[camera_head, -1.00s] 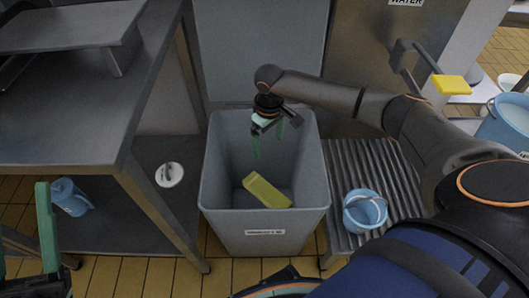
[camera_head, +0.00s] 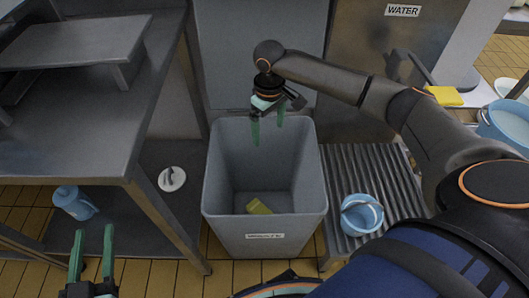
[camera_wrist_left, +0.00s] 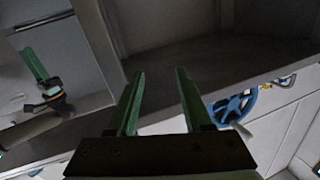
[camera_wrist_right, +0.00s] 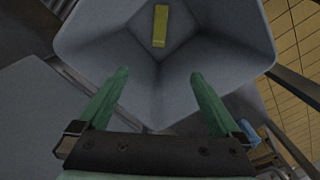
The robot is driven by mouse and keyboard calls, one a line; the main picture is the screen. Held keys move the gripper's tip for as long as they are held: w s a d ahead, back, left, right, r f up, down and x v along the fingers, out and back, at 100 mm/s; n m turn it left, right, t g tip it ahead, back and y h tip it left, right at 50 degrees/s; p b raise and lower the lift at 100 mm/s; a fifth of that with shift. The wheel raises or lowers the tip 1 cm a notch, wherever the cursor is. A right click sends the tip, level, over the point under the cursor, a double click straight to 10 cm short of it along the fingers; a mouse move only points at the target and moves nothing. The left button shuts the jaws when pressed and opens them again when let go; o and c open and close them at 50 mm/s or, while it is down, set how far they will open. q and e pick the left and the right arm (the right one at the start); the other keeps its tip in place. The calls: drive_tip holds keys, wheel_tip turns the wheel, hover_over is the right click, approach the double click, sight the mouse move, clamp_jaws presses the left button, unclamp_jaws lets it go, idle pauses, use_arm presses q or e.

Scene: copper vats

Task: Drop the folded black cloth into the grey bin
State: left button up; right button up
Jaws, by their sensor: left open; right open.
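I see no folded black cloth in any view. My right gripper (camera_head: 267,134) is open and empty, pointing down over the bin's opening. The right wrist view shows its two green fingers apart (camera_wrist_right: 160,75) with the bin below. My left gripper (camera_head: 93,232) is open and empty at the lower left, away from the bin.
A steel table (camera_head: 70,120) with a lower shelf is left of the bin. A blue jug (camera_head: 73,202) and a white round thing (camera_head: 172,179) are low there. Right of the bin, a small blue bucket (camera_head: 361,214) stands on a ribbed grate (camera_head: 385,170). A yellow sponge-like block (camera_head: 443,96) is farther right.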

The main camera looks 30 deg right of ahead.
use_arm(q)
wheel_tip(320, 180, down, 7)
drive_tip(key=s+n+g, duration=0.1)
drive_tip(key=s+g, duration=0.1)
drive_tip(key=g, duration=0.1)
drive_tip(key=shift+y+p, duration=0.4)
drive_tip(key=shift+p, duration=0.05)
use_arm(e)
wheel_tip(320, 180, up, 4)
drive_tip(key=shift+f, duration=0.2)
use_arm(q)
drive_tip(key=shift+w+r, duration=0.1)
